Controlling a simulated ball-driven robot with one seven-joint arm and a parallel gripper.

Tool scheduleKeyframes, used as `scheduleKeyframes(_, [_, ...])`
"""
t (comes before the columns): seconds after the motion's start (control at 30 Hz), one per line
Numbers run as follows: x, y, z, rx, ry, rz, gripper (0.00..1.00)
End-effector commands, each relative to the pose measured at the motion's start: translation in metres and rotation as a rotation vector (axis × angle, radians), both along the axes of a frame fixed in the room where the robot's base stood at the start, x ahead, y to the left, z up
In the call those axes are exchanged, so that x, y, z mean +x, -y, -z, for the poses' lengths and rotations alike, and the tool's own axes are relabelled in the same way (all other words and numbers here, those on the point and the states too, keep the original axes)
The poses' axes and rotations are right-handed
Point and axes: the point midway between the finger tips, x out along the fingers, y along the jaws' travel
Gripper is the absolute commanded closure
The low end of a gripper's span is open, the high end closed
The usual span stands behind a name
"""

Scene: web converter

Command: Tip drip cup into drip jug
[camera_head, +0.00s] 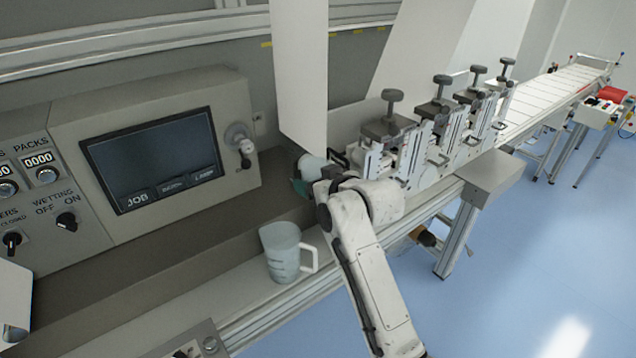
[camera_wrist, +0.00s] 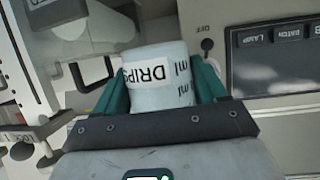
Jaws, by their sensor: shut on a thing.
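The drip jug (camera_head: 284,256), a pale translucent measuring jug with a handle on its right and dark markings, stands upright on the ledge in the head view. My gripper (camera_head: 303,184) is above and behind the jug, near the first clamp unit. Its teal fingers (camera_wrist: 162,82) are shut on the drip cup (camera_wrist: 157,78), a pale cup with a "DRIPS" label and ml marks, upside down in the wrist view. A white part of the cup (camera_head: 312,167) shows in the head view, partly hidden by my gripper. Whether it holds liquid cannot be seen.
A control panel with a dark screen (camera_head: 155,160) and knobs stands behind the ledge at left. A white web (camera_head: 300,75) hangs behind my gripper. Several clamp units (camera_head: 390,135) line the rail at right, leading to a conveyor (camera_head: 550,95). The ledge (camera_head: 200,300) left of the jug is clear.

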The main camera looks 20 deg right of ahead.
Motion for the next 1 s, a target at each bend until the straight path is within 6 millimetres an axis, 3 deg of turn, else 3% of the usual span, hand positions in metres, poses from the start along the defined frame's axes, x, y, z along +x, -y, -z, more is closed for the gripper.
scheduleKeyframes(0.23, [0.000, 0.000, -0.005, -0.001, 0.003, 0.000, 0.63])
scheduleKeyframes(0.6, [0.000, 0.000, -0.031, -0.002, 0.003, 0.001, 0.63])
scheduleKeyframes(1.0, [0.000, 0.001, -0.030, -0.003, 0.002, 0.001, 0.63])
